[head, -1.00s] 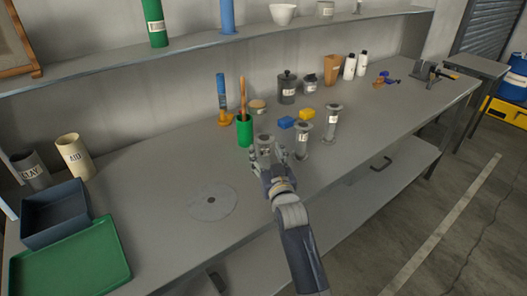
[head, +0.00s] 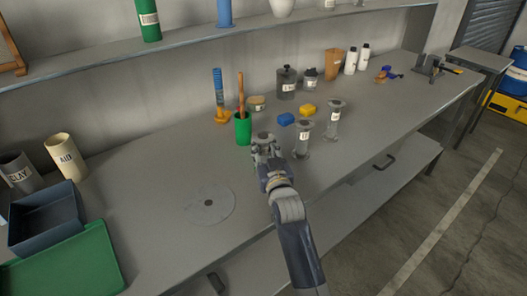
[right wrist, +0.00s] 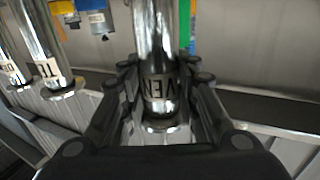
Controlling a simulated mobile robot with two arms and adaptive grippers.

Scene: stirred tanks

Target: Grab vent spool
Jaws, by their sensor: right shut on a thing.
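The vent spool (right wrist: 155,50) is a shiny metal cylinder with a flanged foot and a pale label whose visible letters read "VEN". It stands between the fingers of my right gripper (right wrist: 160,90) in the right wrist view, and the gripper is shut on it. In the head view my right gripper (head: 264,146) is over the bench beside the green cup, and only the spool's top (head: 263,136) shows above the fingers. Two similar labelled metal spools stand to its right, a nearer one (head: 303,139) and a farther one (head: 333,121). My left gripper is not in view.
A green cup (head: 243,129) with a wooden-handled tool stands close left of the gripper. A flat grey disc (head: 209,204) lies at front left. A shelf (head: 180,55) runs above the bench's back. Bare bench (head: 150,180) lies left.

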